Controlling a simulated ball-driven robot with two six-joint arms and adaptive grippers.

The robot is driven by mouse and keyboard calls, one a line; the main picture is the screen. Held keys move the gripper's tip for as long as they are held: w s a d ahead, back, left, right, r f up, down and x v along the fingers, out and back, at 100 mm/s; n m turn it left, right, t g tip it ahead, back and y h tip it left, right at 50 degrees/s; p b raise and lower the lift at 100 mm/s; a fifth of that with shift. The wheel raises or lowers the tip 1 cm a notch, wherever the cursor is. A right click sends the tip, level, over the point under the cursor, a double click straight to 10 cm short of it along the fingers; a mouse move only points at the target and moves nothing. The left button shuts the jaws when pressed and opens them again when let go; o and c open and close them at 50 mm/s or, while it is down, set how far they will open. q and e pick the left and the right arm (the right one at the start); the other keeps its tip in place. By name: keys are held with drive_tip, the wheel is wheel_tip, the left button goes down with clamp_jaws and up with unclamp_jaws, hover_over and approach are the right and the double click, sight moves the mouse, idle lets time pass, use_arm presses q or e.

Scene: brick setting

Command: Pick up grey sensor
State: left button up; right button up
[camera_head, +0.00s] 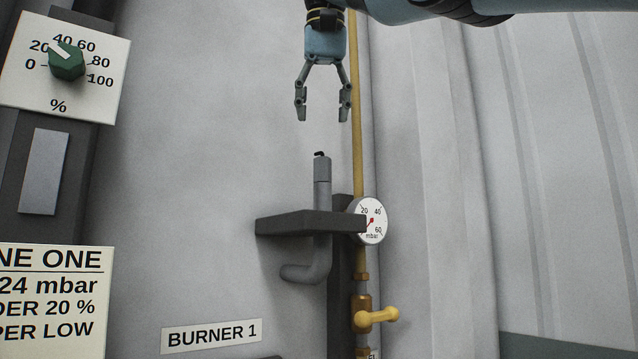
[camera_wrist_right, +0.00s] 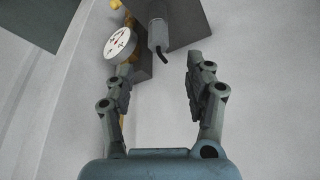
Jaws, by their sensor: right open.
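The grey sensor (camera_head: 321,178) is a small upright cylinder with a black tip. It stands in a dark bracket (camera_head: 290,224), and a bent grey tube shows below the bracket. My right gripper (camera_head: 324,112) is open and empty, pointing down a little above the sensor and apart from it. In the right wrist view the sensor (camera_wrist_right: 157,35) shows at the top, between and beyond the open fingers (camera_wrist_right: 158,85). My left gripper is not in view.
A round pressure gauge (camera_head: 372,220) sits just right of the bracket, beside a yellow pipe (camera_head: 356,110) with a yellow valve handle (camera_head: 380,316). A dial panel (camera_head: 92,90) and a sign (camera_head: 52,300) are at the left. A "BURNER 1" label (camera_head: 211,335) is below.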

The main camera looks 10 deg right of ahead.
sight(322, 158)
drive_tip(key=b+x, duration=0.1)
drive_tip(key=x, duration=0.3)
drive_tip(key=shift+s+f, duration=0.1)
drive_tip(key=shift+f, duration=0.25)
drive_tip(key=b+x, duration=0.1)
drive_tip(key=x, duration=0.3)
drive_tip(key=shift+w+d+f, duration=0.1)
drive_tip(key=shift+w+f, duration=0.1)
drive_tip(key=shift+w, duration=0.05)
drive_tip(key=shift+w+f, duration=0.15)
drive_tip(key=shift+f, duration=0.1)
drive_tip(key=shift+s+r, duration=0.1)
drive_tip(key=shift+s, duration=0.1)
drive_tip(key=c, duration=0.4)
drive_tip(key=shift+c, duration=1)
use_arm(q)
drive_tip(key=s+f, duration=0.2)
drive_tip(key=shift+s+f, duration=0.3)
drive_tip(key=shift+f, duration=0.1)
use_arm(e)
drive_tip(key=shift+w, duration=0.1)
clamp_jaws()
